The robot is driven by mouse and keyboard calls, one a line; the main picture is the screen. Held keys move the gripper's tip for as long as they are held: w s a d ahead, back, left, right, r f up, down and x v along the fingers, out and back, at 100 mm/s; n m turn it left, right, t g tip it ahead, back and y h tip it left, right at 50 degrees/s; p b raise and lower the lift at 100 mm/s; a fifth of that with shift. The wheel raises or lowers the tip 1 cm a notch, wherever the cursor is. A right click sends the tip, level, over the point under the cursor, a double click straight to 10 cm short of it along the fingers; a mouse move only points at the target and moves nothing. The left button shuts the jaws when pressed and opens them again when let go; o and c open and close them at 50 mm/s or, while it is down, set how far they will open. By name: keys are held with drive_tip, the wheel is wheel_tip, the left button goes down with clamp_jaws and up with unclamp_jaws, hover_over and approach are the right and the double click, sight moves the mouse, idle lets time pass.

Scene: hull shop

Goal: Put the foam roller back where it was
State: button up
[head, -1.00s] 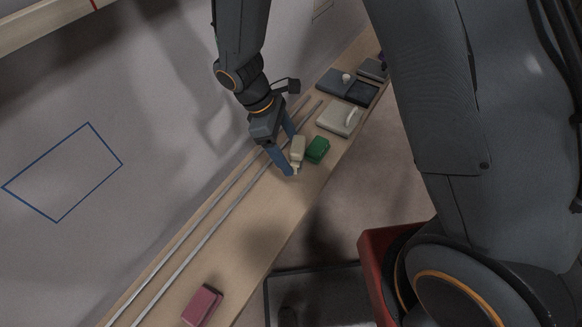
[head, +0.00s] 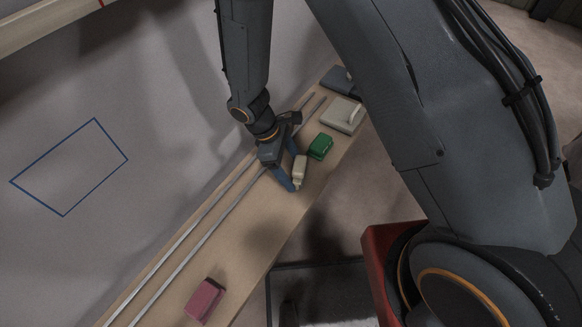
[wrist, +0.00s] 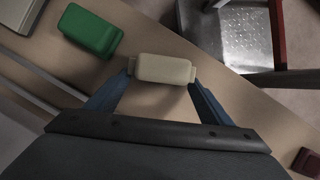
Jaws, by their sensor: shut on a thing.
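My gripper (head: 298,172) is shut on a cream, round-edged block, which I take to be the foam roller (head: 300,165). In the wrist view the foam roller (wrist: 163,68) lies crosswise between my two blue fingertips (wrist: 162,72), held at the small stubs on its ends. It is over the long wooden bench (head: 240,240), low down; I cannot tell whether it touches the top. A green block (head: 320,146) lies close beside it, apart from it; it also shows in the wrist view (wrist: 90,30).
Two thin metal rods (head: 190,247) run along the bench's wall side. A pink block (head: 204,300) lies at the near end. A pale tray (head: 342,115) and a grey-blue tray (head: 337,82) stand beyond the green block. A blue outline (head: 68,167) marks the wall. The bench between roller and pink block is clear.

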drive_tip(key=o, duration=1.2)
drive_tip(key=b+v, duration=0.1)
drive_tip(key=v, duration=1.1)
drive_tip(key=s+d+r+m+y, duration=0.1)
drive_tip(key=s+d+r+m, duration=0.2)
drive_tip(key=d+r+m, duration=0.1)
drive_tip(key=s+d+r+m+y, duration=0.1)
drive_tip(key=s+d+r+m, duration=0.2)
drive_tip(key=d+m, duration=0.3)
drive_tip(key=s+d+r+m+t+y, duration=0.1)
drive_tip(key=s+d+r+m+y, duration=0.1)
drive_tip(key=d+r+m, duration=0.3)
drive_tip(key=s+d, duration=0.1)
drive_tip(key=d, duration=0.3)
drive_tip(key=shift+s+r, duration=0.2)
drive_tip(key=shift+r, duration=0.1)
